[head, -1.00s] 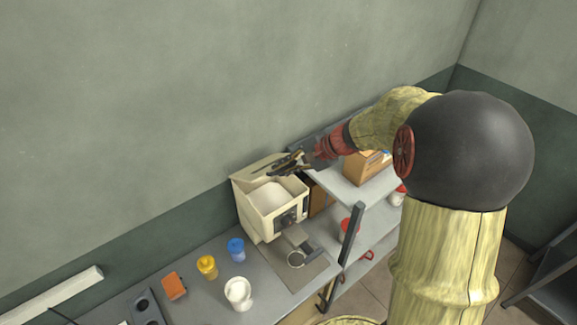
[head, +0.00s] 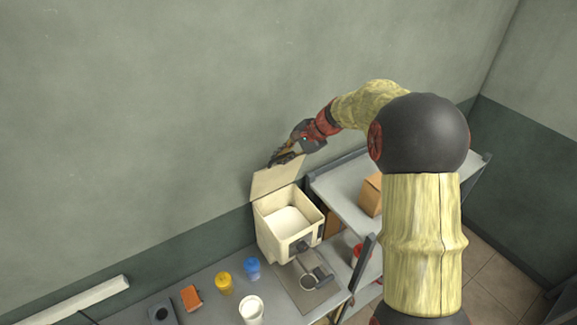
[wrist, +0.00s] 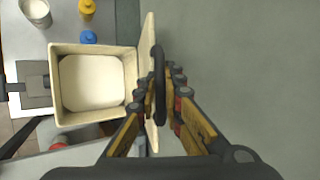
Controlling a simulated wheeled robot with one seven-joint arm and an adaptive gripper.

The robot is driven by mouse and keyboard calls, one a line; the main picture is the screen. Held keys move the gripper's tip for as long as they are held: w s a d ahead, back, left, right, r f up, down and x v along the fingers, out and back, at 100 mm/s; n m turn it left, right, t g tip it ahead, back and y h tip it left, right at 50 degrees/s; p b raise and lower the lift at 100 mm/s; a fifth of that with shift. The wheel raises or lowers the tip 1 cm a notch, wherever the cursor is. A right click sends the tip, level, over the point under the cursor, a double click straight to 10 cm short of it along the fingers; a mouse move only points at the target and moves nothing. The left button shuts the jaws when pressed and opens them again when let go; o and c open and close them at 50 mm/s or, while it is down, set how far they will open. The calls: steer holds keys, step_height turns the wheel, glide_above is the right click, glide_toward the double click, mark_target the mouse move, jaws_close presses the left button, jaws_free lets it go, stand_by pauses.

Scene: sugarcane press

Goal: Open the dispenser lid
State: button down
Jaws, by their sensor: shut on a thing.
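The dispenser (head: 288,243) is a cream box on the counter, with white contents showing in its open top. Its lid (head: 276,180) stands raised at the back of the box, close to upright. My gripper (head: 284,158) is at the lid's upper edge. In the wrist view the dispenser (wrist: 127,88) is seen from above, and the lid shows edge-on (wrist: 148,40). There my gripper (wrist: 160,85) is shut on a dark looped handle on the lid. The exact finger contact is partly hidden.
A shelf with a cardboard box (head: 371,195) is at the right. The wall is close behind the lid.

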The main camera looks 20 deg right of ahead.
steer(key=shift+w+a+r, duration=0.1)
steer(key=shift+w+r, duration=0.1)
steer(key=shift+w, duration=0.25)
steer(key=shift+w+a+r, duration=0.1)
steer(key=shift+w+r, duration=0.1)
steer(key=shift+w, duration=0.2)
steer(key=shift+d, duration=0.1)
steer(key=c, duration=1.9)
jaws_free()
steer(key=shift+f, duration=0.1)
steer(key=shift+s, duration=0.1)
steer(key=v, duration=1.2)
